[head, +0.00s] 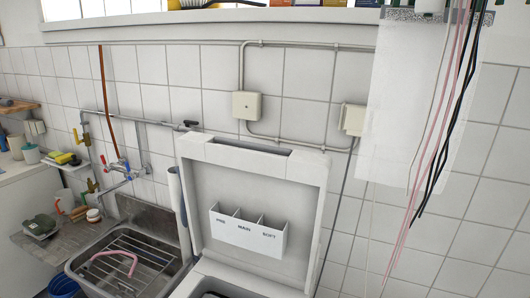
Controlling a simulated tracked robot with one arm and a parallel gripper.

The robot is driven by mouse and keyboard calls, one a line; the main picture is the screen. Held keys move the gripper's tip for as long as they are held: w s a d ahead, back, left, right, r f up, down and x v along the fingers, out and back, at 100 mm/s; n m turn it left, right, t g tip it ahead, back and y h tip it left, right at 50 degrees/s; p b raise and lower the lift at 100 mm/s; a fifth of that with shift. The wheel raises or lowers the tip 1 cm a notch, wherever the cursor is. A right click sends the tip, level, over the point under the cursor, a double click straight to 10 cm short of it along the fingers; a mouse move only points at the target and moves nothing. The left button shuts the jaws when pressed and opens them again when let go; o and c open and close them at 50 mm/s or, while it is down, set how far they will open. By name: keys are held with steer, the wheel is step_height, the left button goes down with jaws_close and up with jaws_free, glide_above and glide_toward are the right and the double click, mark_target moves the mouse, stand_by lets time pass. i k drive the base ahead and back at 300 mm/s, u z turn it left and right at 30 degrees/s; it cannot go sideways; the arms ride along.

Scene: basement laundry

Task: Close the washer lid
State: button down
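The washer lid (258,178) stands raised and nearly upright against the tiled wall, with its inner face towards me. A white dispenser with three compartments (248,232), marked PRE, MAIN and SOFT, is fixed on that inner face. The top of the washer body (238,284) shows at the bottom edge, with part of a dark opening below the lid. The rest of the washer is cut off. My gripper is not in view, so its distance from the lid cannot be seen.
A metal sink (85,283) with a wire rack and taps stands left of the washer. Pink and black cords (440,130) and a translucent sheet (408,110) hang at the right. Pipes and a junction box (247,105) run along the wall behind the lid.

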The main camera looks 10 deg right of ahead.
mark_target(263, 210)
steer(key=u, duration=0.1)
steer(key=i, duration=1)
